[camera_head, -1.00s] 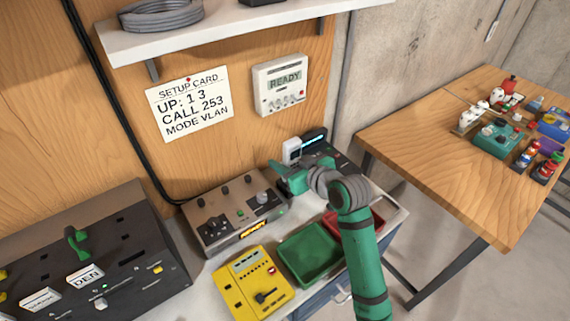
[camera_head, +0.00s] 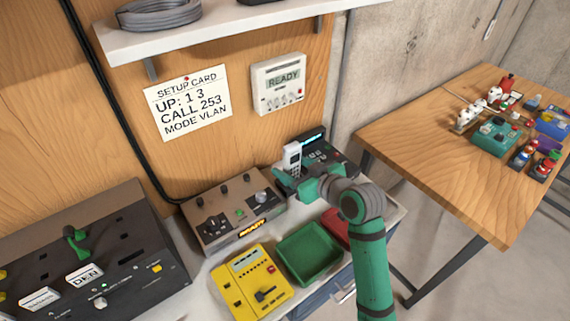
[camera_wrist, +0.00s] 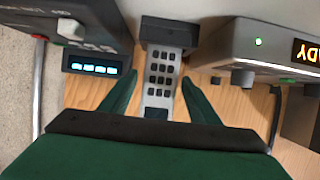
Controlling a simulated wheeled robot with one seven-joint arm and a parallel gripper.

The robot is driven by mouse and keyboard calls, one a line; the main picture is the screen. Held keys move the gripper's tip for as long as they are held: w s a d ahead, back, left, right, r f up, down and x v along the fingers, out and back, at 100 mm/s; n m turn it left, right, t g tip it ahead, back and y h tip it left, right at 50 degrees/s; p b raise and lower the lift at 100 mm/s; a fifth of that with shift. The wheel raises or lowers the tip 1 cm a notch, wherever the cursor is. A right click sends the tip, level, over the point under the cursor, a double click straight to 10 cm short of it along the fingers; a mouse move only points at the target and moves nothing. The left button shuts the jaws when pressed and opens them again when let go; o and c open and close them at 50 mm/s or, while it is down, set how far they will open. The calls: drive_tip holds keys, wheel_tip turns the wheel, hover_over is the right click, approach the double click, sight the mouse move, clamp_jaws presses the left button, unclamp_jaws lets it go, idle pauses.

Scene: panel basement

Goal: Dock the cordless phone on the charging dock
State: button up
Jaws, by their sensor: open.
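The cordless phone (camera_head: 292,157) is pale grey with a dark keypad and stands upright on the counter in the head view. In the wrist view the phone (camera_wrist: 162,75) lies between my two fingers, with a visible gap on each side. A dark block (camera_wrist: 168,30) at its far end looks like the charging dock; the phone seems to sit in it, but how fully I cannot tell. My gripper (camera_wrist: 158,88) is open around the phone and not clamped on it. In the head view my green gripper (camera_head: 287,183) hides the phone's lower end.
A black console with a cyan display (camera_head: 312,139) stands right of the phone, and a tan knobbed box (camera_head: 232,215) stands left. A green tray (camera_head: 309,253), a red tray (camera_head: 337,228) and a yellow box (camera_head: 250,283) are in front. A wooden table (camera_head: 430,140) stands right.

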drive_tip(key=v, duration=0.7)
drive_tip(key=shift+s+d, duration=0.15)
drive_tip(key=shift+s, duration=0.15)
